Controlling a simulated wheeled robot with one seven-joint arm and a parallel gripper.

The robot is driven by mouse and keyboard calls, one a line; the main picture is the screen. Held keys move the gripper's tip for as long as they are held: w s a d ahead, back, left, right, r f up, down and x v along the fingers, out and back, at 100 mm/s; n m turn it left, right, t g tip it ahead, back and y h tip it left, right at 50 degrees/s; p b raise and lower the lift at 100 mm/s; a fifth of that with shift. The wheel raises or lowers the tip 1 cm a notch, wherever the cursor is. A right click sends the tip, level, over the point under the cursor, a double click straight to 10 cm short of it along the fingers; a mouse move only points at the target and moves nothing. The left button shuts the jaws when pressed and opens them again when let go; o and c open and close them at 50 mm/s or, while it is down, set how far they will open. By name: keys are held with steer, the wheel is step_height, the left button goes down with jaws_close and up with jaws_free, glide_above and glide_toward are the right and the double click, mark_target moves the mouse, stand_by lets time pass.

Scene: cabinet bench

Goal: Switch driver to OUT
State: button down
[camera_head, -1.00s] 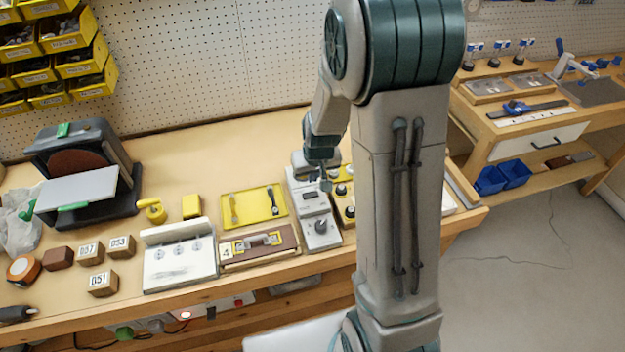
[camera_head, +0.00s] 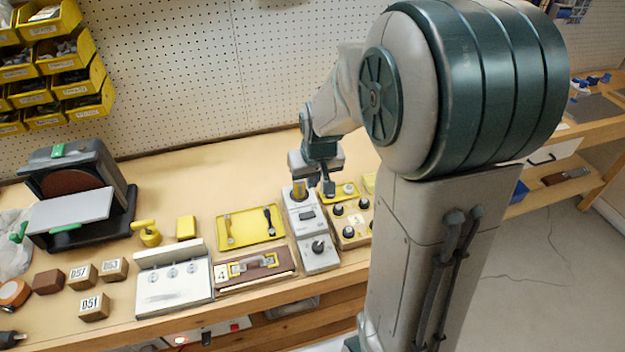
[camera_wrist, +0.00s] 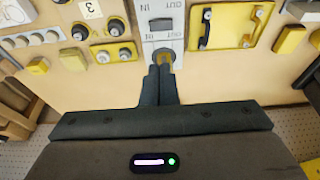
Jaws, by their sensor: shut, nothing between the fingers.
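In the wrist view the box's rocker (camera_wrist: 161,24) shows between upside-down OUT labels on one side and IN labels on the other. No label reading driver is legible. My gripper (camera_head: 328,187) is low over the box's back right edge.
A panel with black knobs (camera_head: 350,236) adjoins on the right. A yellow tray (camera_head: 250,243) and a brown block with a handle (camera_head: 254,284) adjoin on the left. A white panel (camera_head: 173,288), wooden blocks (camera_head: 94,306) and a sander (camera_head: 77,200) stand further left. Bench behind is clear.

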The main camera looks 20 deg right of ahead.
steer(key=shift+a+f+b, duration=0.1)
steer(key=shift+f+b, duration=0.1)
steer(key=shift+b, duration=0.3)
steer(key=a+b, duration=0.1)
steer(key=b, duration=0.1)
steer(key=shift+a+r+b, duration=0.1)
steer(key=shift+a+b, duration=0.05)
steer(key=shift+b, duration=0.15)
steer(key=shift+r, duration=0.1)
glide_toward(303, 214)
steer(key=x, duration=0.5)
steer(key=shift+w+p, duration=0.15)
steer(key=shift+p, duration=0.25)
steer(key=shift+f, duration=0.75)
